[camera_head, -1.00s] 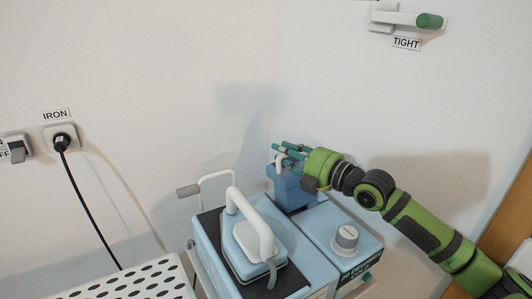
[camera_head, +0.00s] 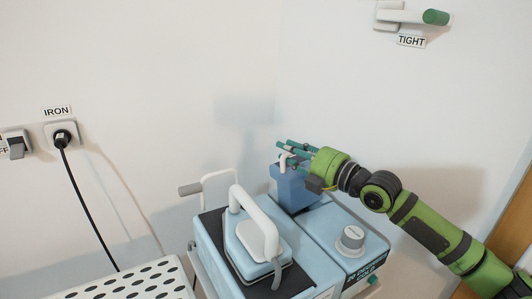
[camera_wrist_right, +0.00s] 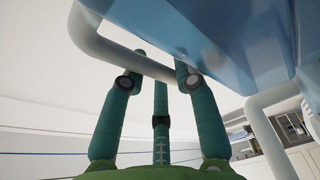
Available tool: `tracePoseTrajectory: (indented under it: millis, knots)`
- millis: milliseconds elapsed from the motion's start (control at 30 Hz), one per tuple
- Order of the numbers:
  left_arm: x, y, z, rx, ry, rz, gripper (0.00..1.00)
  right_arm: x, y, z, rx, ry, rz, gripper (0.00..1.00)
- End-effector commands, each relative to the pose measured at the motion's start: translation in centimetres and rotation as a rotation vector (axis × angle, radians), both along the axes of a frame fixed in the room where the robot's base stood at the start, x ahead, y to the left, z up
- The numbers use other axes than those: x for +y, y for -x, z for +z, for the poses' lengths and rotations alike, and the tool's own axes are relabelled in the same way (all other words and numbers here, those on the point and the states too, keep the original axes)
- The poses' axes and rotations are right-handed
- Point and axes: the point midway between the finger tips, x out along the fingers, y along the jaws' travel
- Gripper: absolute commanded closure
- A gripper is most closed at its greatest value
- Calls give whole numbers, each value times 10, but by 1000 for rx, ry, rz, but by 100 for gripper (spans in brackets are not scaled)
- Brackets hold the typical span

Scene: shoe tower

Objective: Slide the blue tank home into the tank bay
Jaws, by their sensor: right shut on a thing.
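The blue tank (camera_head: 291,190) stands at the back of the light blue iron station (camera_head: 318,232), roughly upright. My right gripper (camera_head: 286,153) reaches in from the right, at the top of the tank, shut on its white handle. In the right wrist view my green fingers (camera_wrist_right: 158,72) close around the white handle bar (camera_wrist_right: 105,45), with the blue tank (camera_wrist_right: 225,40) above and to the right. The tank bay is hidden behind the tank and station, so I cannot tell how deep the tank sits. My left gripper is not in view.
An iron (camera_head: 257,240) with a white handle rests on the station's dark pad, left of a round knob (camera_head: 351,239). A perforated white board (camera_head: 135,286) lies at lower left. A black-corded plug (camera_head: 61,136) and a TIGHT-labelled lever (camera_head: 412,17) are on the walls.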

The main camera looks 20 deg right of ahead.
Motion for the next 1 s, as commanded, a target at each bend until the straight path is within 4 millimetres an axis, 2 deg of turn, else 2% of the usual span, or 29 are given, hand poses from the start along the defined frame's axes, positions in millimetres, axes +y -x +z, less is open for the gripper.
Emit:
tracePoseTrajectory:
  millis: [33, 1000]
  knots:
    - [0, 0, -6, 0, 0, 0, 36, 10, 5, 3, -8, -69, 31, 100]
    - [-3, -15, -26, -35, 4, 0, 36, 1, 5, 2, -39, -101, 27, 100]
